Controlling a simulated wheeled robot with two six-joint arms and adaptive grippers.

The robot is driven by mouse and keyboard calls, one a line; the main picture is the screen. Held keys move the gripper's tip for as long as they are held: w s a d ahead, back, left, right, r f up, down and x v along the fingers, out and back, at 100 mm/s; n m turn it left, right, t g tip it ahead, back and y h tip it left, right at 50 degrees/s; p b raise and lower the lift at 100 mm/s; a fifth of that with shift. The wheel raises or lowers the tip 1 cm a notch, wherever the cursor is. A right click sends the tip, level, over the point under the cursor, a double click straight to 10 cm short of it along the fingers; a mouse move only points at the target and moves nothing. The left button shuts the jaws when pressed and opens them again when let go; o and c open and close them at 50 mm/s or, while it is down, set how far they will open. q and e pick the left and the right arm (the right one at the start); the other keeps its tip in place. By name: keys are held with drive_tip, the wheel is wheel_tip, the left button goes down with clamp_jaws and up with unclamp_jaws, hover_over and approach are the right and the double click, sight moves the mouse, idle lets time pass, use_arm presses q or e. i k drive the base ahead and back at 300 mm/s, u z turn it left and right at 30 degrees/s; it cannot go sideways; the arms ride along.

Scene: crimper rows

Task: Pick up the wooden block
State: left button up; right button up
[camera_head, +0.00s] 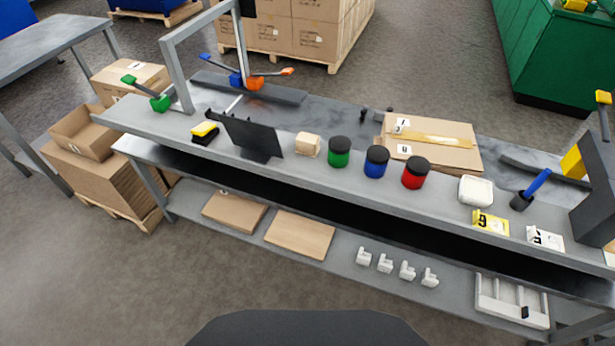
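The wooden block (307,144) is a small pale, light-brown cube. It stands on the upper grey shelf of the workbench (240,160), near the front edge. A dark upright panel (253,138) is just to its left. A jar with a green body and black lid (339,152) is just to its right, with a small gap between. The block looks uncovered and nothing touches its top. Neither of my grippers shows in the head view.
Blue (376,161) and red (415,173) jars stand further right, then a white box (476,190). A black-and-yellow item (205,132) lies left of the panel. A flat carton (430,142) lies behind the jars. The lower shelf holds brown boards (300,235) and small white parts.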

sight(306, 144)
drive_tip(key=u, duration=0.15)
drive_tip(key=k, duration=0.35)
drive_tip(key=z, duration=1.35)
drive_tip(key=i, duration=1.25)
drive_tip(key=u, duration=0.7)
